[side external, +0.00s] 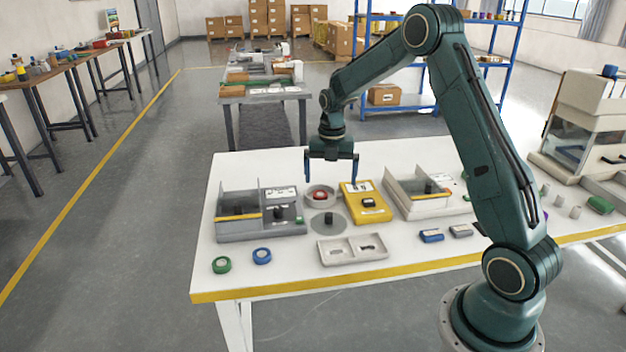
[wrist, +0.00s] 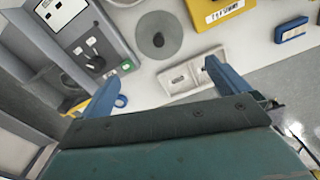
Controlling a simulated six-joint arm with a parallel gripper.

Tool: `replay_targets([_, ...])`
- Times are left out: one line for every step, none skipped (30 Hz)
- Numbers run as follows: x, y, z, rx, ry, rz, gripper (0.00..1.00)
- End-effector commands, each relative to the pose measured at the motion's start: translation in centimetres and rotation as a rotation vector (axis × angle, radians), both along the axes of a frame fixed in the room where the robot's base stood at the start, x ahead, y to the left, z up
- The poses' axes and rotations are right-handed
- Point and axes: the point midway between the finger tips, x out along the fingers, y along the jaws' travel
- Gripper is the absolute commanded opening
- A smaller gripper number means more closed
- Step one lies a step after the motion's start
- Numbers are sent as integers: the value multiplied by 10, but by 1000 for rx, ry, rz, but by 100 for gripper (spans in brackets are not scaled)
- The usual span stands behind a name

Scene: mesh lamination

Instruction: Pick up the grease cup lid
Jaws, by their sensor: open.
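My gripper (side external: 331,178) is open and empty, fingers pointing down above the back middle of the white table. Its two blue fingers also show in the wrist view (wrist: 162,75), wide apart with nothing between them. A round pale dish with a red knob (side external: 320,195) stands below it. A flat grey disc with a dark knob (side external: 328,221) lies just in front of that dish; it also shows in the wrist view (wrist: 158,38). I cannot tell for certain which of these is the grease cup lid. Neither is touched by my gripper.
A yellow block (side external: 366,203) stands right of the dish, and a grey fixture (side external: 260,229) stands left. A pale two-pocket tray (side external: 352,249) lies in front. Green (side external: 221,265) and blue (side external: 262,256) rings lie front left. The table's front edge strip is yellow.

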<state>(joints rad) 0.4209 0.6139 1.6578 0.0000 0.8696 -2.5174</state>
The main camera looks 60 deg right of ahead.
Motion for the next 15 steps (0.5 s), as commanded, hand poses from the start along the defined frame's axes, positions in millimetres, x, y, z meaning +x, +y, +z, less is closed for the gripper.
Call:
replay_targets([0,0,-2,0,1,-1,100])
replay_targets([0,0,-3,0,1,-1,100])
replay_targets([0,0,-5,1,2,-1,100])
replay_targets([0,0,-7,1,3,-1,100])
replay_targets([0,0,-10,2,3,-1,100])
replay_targets([0,0,-13,1,3,-2,100])
replay_targets([0,0,-17,1,3,-2,100])
replay_targets([-1,1,-20,2,3,-2,100])
replay_targets([-1,1,-26,2,3,-2,100])
replay_targets([-1,1,-30,2,5,-2,100])
replay_targets([-1,1,-35,2,5,-2,100])
replay_targets([-1,1,-41,1,4,-2,100])
replay_targets([-1,1,-46,2,5,-2,100])
replay_targets([-1,1,-50,2,5,-2,100])
replay_targets([-1,1,-56,2,3,-2,100])
